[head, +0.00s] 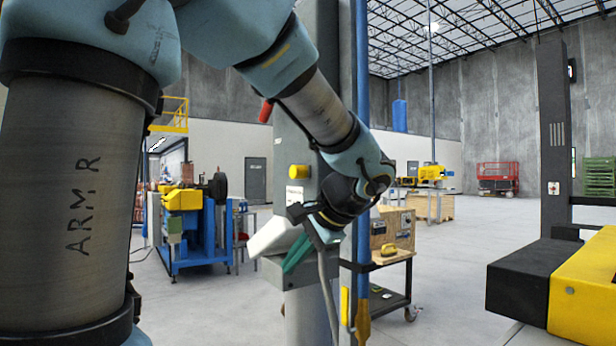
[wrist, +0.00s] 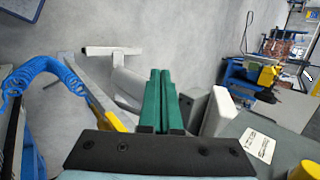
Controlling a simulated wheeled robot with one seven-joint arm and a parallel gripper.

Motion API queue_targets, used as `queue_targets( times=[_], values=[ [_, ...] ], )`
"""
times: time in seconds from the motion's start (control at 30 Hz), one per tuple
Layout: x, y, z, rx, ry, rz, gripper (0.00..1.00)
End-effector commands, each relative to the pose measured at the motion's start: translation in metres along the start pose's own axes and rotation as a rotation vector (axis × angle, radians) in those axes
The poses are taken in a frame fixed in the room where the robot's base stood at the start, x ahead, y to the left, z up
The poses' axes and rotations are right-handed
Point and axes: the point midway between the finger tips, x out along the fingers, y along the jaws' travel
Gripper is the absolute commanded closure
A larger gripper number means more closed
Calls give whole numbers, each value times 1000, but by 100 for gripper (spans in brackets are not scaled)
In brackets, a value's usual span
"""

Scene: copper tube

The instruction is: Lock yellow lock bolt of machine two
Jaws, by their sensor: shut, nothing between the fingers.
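A yellow round knob (head: 298,171), which looks like the lock bolt, sticks out of the grey column (head: 285,130) above a white label (head: 295,196). In the wrist view part of the yellow knob (wrist: 305,170) shows at the bottom right corner, near the label (wrist: 257,146). My gripper (head: 297,254) has green fingers and is below the knob, apart from it, in front of the column. In the wrist view the gripper's fingers (wrist: 161,88) are together with nothing between them. I cannot read which machine the column belongs to.
A white box-like part (head: 273,237) and a grey box (head: 300,293) are close to my fingers at the column. A blue pole (head: 362,150) stands right of the column. A cart (head: 392,262) is behind it. A blue machine (head: 190,230) stands at the left, with open floor between.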

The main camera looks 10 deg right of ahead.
Motion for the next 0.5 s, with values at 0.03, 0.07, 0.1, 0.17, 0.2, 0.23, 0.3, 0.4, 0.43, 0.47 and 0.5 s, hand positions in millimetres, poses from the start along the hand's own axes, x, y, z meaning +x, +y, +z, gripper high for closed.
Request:
queue_targets(
  times=[0.03, 0.07, 0.1, 0.17, 0.2, 0.23, 0.3, 0.4, 0.43, 0.47, 0.5],
  values=[
    [-40, -14, -19, 40, 42, -132, 100],
    [-64, -24, -26, 50, 60, -210, 100],
    [-96, -36, -33, 51, 82, -304, 100],
    [-138, -49, -38, 38, 113, -418, 100],
    [-161, -55, -39, 22, 130, -477, 100],
    [-175, -59, -38, 10, 140, -514, 100],
    [-201, -65, -37, -13, 160, -576, 100],
    [-220, -70, -34, -35, 173, -619, 100],
    [-222, -70, -34, -37, 174, -625, 100],
    [-223, -70, -34, -39, 175, -627, 100],
    [-223, -71, -34, -39, 174, -628, 100]
  ],
)
